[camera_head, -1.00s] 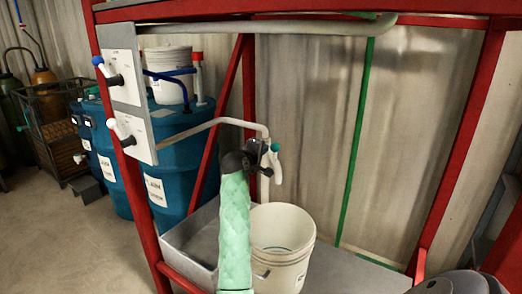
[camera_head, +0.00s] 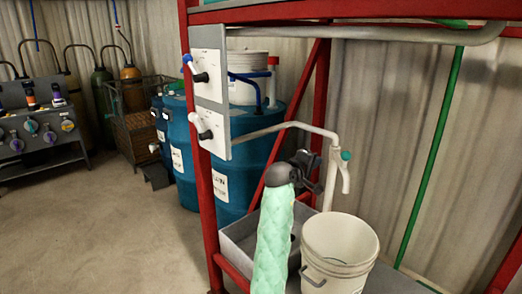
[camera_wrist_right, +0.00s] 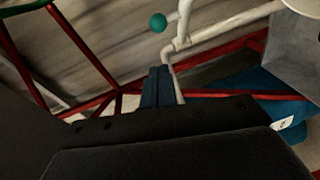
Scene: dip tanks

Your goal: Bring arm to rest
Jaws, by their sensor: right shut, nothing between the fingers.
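My right arm, in a pale green quilted sleeve, rises from the bottom of the head view. Its dark right gripper (camera_head: 311,172) is near the pipe above the bucket and looks empty. In the right wrist view the two dark blue fingers (camera_wrist_right: 157,86) are together with nothing between them. The white pipe with its spout and green knob (camera_wrist_right: 158,22) shows just beyond the fingers. I cannot tell whether they touch it. My left gripper does not show.
A white bucket (camera_head: 340,250) stands below the spout beside a grey tray (camera_head: 236,250). Red frame posts (camera_head: 200,170) and a valve panel (camera_head: 210,90) stand close to the arm. Blue drums (camera_head: 235,150) are behind. The floor at the left is clear.

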